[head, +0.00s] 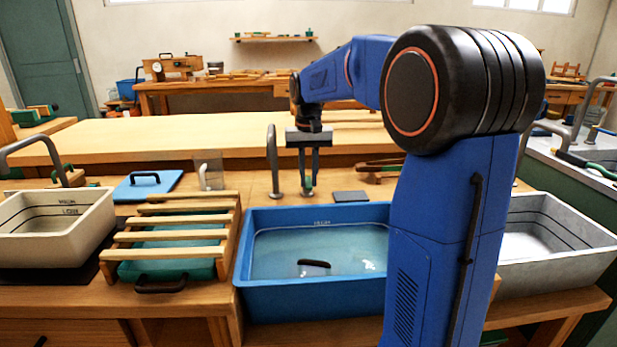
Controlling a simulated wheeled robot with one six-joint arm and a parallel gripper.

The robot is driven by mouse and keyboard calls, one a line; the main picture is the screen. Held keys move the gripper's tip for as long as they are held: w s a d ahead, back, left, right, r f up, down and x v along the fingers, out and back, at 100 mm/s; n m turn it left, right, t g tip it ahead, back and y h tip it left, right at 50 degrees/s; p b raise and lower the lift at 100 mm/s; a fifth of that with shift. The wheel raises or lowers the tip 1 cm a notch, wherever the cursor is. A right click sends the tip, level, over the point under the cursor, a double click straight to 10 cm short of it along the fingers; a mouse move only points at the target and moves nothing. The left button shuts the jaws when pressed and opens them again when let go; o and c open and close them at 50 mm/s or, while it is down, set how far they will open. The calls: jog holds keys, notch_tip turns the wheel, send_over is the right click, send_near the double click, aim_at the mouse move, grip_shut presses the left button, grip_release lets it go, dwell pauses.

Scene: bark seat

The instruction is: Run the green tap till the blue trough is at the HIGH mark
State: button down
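The blue trough (312,303) stands on the front bench, its right part hidden behind my arm. It holds clear water (280,254). A thin line with small lettering (322,223) runs near the top of its far inner wall; the water surface looks close below it, but the exact gap is unclear. A grey spout (272,160) rises behind the trough; no stream from it can be made out. The small green tap handle (308,187) is right of the spout. My gripper (308,175) points down with its fingertips at this handle; whether they clamp it is unclear.
A slatted wooden rack (170,236) over a teal tray and a cream trough (60,225) are to the left. A grey trough (545,240) is right of my arm. A blue lid (147,186) and a dark flat plate (350,197) lie behind the troughs.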

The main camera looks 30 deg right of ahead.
jog(key=shift+s+d+n, duration=0.1)
jog(key=shift+d+n, duration=0.5)
jog(key=shift+n, duration=0.55)
jog(key=shift+s+d+n, duration=0.1)
jog(key=shift+d+n, duration=0.45)
jog(key=shift+n, duration=0.6)
jog(key=c, duration=1.6)
grip_release()
jog(key=shift+c, duration=0.2)
notch_tip(320, 180, up, 18)
jog(key=shift+f, duration=0.25)
